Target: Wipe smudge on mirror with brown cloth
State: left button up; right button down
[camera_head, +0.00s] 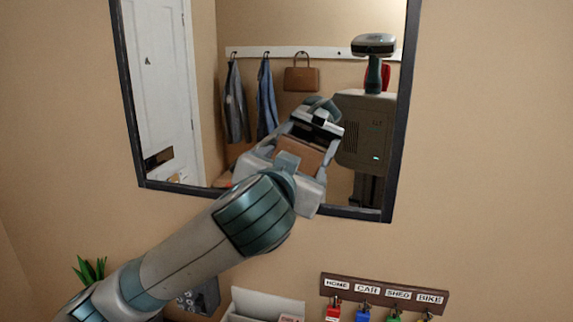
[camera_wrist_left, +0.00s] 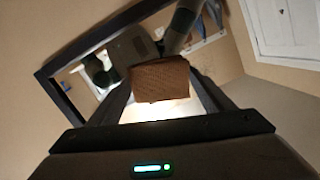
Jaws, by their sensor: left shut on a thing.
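The mirror (camera_head: 225,100) hangs on the wall in a dark frame. My left arm reaches up from the lower left, and my left gripper (camera_head: 298,165) is in front of the mirror's lower middle. It is shut on the brown cloth (camera_head: 303,152), which also shows between the fingers in the left wrist view (camera_wrist_left: 160,80). The cloth faces the glass; I cannot tell whether it touches it. I cannot make out a smudge; the gripper and its reflection cover part of the glass. My right gripper is not in view.
Below the mirror are a key rack (camera_head: 385,294) with coloured tags, a white box (camera_head: 265,304) and a green plant (camera_head: 90,270). The mirror reflects a door, hanging clothes, a brown bag and my own body. The wall beside the mirror is bare.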

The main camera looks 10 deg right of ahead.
aim_at(309, 165)
pick_arm(q)
jog(key=shift+s+d, duration=0.35)
jog(key=shift+d, duration=0.5)
jog(key=shift+s+d, duration=0.35)
jog(key=shift+d, duration=0.45)
jog(key=shift+w+a, duration=0.15)
jog(key=shift+a, duration=0.1)
jog(key=shift+w+a, duration=0.35)
jog(key=shift+a, duration=0.5)
jog(key=shift+w+a, duration=0.35)
jog(key=shift+a, duration=0.5)
jog(key=shift+a, duration=0.1)
jog(key=shift+w+a+p, duration=0.2)
jog(key=shift+w+a, duration=0.2)
jog(key=shift+a, duration=0.45)
jog(key=shift+w+a+p, duration=0.15)
jog(key=shift+w+a, duration=0.2)
jog(key=shift+a, duration=0.5)
jog(key=shift+a, duration=0.15)
jog(key=shift+w+a+p, duration=0.2)
jog(key=shift+w+a, duration=0.2)
jog(key=shift+a, duration=0.5)
jog(key=shift+w+a+p, duration=0.2)
jog(key=shift+w+a, duration=0.15)
jog(key=shift+a, duration=0.5)
jog(key=shift+s, duration=0.1)
